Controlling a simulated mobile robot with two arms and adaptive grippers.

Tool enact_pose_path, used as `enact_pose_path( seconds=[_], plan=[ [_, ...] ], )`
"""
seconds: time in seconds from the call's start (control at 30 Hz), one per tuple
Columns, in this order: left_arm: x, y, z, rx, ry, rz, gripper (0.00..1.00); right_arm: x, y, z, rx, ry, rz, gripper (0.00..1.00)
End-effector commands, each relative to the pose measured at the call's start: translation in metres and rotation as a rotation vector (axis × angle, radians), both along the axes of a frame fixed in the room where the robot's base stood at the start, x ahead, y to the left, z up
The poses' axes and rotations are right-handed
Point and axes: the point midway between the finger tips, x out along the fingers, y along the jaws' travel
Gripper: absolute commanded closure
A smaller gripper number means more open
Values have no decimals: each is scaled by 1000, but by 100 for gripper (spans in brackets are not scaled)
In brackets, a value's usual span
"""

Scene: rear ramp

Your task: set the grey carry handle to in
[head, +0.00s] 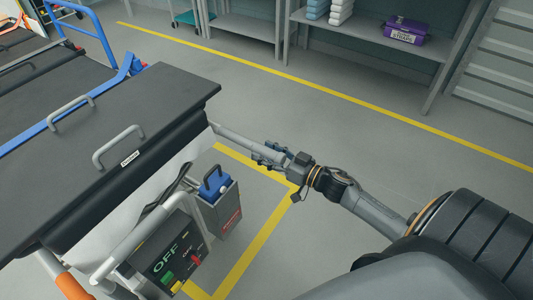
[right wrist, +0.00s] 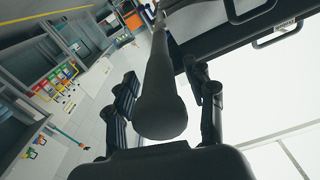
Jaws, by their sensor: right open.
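The grey carry handle (head: 238,140) is a long straight bar that sticks out from the right edge of the black ramp platform (head: 150,95). My right gripper (head: 268,156) is at its outer end. In the right wrist view the bar's rounded end (right wrist: 160,115) lies between the two fingers of the right gripper (right wrist: 165,98). The fingers are open, with a gap visible on both sides of the bar. Whether the end touches the palm I cannot tell. My left gripper is not in view.
Two U-shaped grey handles (head: 118,147) stand on the platform top. Below it are a control box reading OFF (head: 165,250) and a grey case with a blue handle (head: 215,200). Shelving with a purple box (head: 405,31) stands at the back. The floor between is clear.

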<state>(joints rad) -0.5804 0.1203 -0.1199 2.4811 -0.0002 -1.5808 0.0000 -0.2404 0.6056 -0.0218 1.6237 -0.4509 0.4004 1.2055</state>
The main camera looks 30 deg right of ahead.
Motion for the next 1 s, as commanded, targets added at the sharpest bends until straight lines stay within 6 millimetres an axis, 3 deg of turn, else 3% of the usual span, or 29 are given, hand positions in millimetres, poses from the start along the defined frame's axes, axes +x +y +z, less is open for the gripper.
enact_pose_path(
  seconds=[0.27, 0.57, 0.8, 1.0],
  plan=[
    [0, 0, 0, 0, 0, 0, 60, 2, 1, 0, 0, 1, 0, 46],
    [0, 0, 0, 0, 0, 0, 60, 1, 1, 0, 0, 0, 0, 100],
    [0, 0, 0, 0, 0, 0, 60, 5, 2, 0, 0, -1, -1, 100],
    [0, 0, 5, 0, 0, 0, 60, 35, 13, 2, 3, -4, -2, 100]
  ],
)
